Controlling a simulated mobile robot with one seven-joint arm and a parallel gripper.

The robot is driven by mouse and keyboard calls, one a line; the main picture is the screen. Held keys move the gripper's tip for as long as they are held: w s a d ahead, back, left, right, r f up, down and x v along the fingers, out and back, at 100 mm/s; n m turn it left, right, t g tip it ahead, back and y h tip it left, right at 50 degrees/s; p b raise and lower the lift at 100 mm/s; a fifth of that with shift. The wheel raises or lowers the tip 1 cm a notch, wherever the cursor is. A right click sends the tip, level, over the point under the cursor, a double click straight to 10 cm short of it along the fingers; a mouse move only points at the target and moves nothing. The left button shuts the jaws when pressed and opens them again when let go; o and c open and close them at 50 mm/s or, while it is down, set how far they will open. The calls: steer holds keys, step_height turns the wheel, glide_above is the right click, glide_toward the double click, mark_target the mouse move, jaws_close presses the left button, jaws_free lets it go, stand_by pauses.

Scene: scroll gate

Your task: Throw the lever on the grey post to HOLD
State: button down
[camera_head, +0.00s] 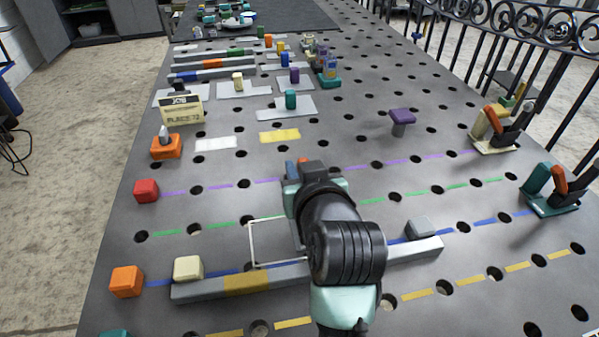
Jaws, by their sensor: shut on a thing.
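My gripper (313,172) is at the far end of my dark wrist, low over the middle of the table. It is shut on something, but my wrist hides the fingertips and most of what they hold. Small blue and orange bits (301,161) show just beyond it; I cannot tell whether they belong to the held thing. I cannot make out the grey post, its lever or a HOLD mark; my arm may cover them.
A grey bar (210,288) with a yellow band lies across the front, under my arm. A cream block (188,268) stands by its left end. Orange-handled clamps (550,190) line the right edge. A purple-topped peg (402,118) stands right of centre. A sign (182,111) stands back left.

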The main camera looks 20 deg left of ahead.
stand_by(0.4)
steer(key=c, duration=0.8)
jaws_free()
steer(key=shift+o, duration=0.2)
steer(key=v, duration=1.3)
steer(key=shift+d+f, duration=0.1)
steer(key=shift+f, duration=0.05)
